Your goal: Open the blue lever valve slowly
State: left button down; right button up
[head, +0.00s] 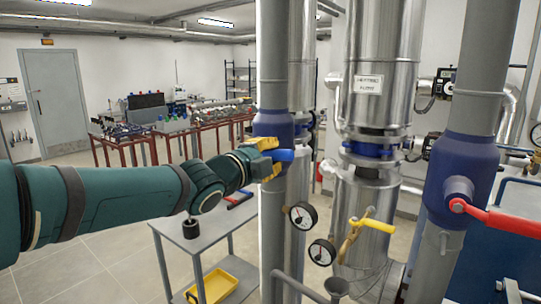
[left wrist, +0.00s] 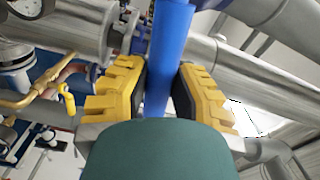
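The blue lever valve has a dark blue body (head: 272,125) on the vertical grey pipe in the middle of the head view. Its bright blue lever (head: 284,155) sticks out just below the body. My left gripper (head: 270,158), with yellow fingers, is at the lever. In the left wrist view the blue lever (left wrist: 168,50) runs between the two fingers, and their dark pads lie close against both sides, so the gripper looks shut on it. The fingers hide part of the lever. My right gripper is in neither view.
A red lever (head: 500,218) sits on another blue valve at the right. A yellow lever (head: 373,225) and pressure gauges (head: 303,215) stand near the steel column. A grey cart (head: 205,240) with a yellow tray (head: 213,287) is below my left arm.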

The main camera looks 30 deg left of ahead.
pick_arm(q)
jog(key=shift+a+r+n+p, duration=0.15)
jog(key=shift+r+n+p, duration=0.5)
jog(key=shift+r+n, duration=0.1)
jog(key=c, duration=0.8)
grip_release()
jog(key=shift+w, duration=0.1)
jog(key=shift+o, duration=0.2)
jog(key=shift+f, duration=0.1)
